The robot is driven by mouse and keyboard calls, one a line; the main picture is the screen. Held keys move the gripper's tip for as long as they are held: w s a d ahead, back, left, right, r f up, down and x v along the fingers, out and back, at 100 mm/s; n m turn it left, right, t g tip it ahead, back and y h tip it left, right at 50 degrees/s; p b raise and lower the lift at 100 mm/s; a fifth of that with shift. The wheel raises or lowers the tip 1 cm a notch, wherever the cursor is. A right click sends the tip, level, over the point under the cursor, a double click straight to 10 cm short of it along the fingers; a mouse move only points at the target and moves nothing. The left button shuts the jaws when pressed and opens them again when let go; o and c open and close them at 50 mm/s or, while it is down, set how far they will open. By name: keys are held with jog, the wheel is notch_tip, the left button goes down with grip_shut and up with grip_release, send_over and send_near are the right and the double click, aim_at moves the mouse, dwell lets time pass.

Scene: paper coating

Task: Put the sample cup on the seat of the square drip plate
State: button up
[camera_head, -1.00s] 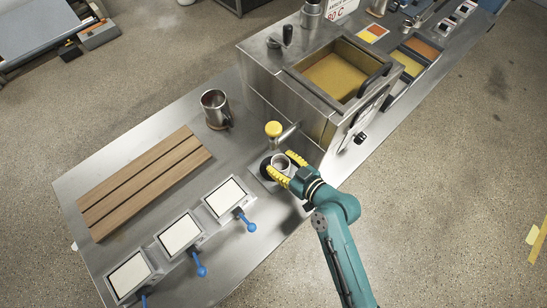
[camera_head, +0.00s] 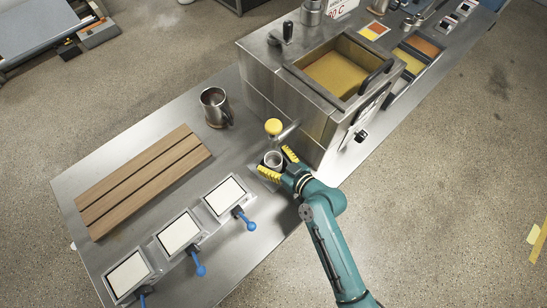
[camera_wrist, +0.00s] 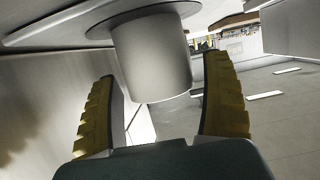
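The sample cup (camera_head: 273,158) is a small pale metal cup that stands upright below the yellow knob. It also shows in the wrist view (camera_wrist: 152,58), which looks upside down, with its base against a dark round seat (camera_wrist: 100,28). The seat lies on the square drip plate (camera_wrist: 60,22), which also shows beside the cup in the head view (camera_head: 254,170), mostly hidden. My gripper (camera_head: 275,164) has its yellow fingers on both sides of the cup. The wrist view shows gaps between the cup and both fingers (camera_wrist: 160,82), so it is open.
A steel box with a yellow bath (camera_head: 345,75) stands right behind the cup. A yellow knob on a metal arm (camera_head: 273,127) is close above the cup. A steel mug (camera_head: 214,107), a slatted wooden board (camera_head: 145,180) and white pads with blue levers (camera_head: 180,232) lie to the left.

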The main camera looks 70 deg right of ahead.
jog(key=shift+r, duration=0.25)
jog(key=v, duration=1.2)
jog(key=shift+f, duration=0.15)
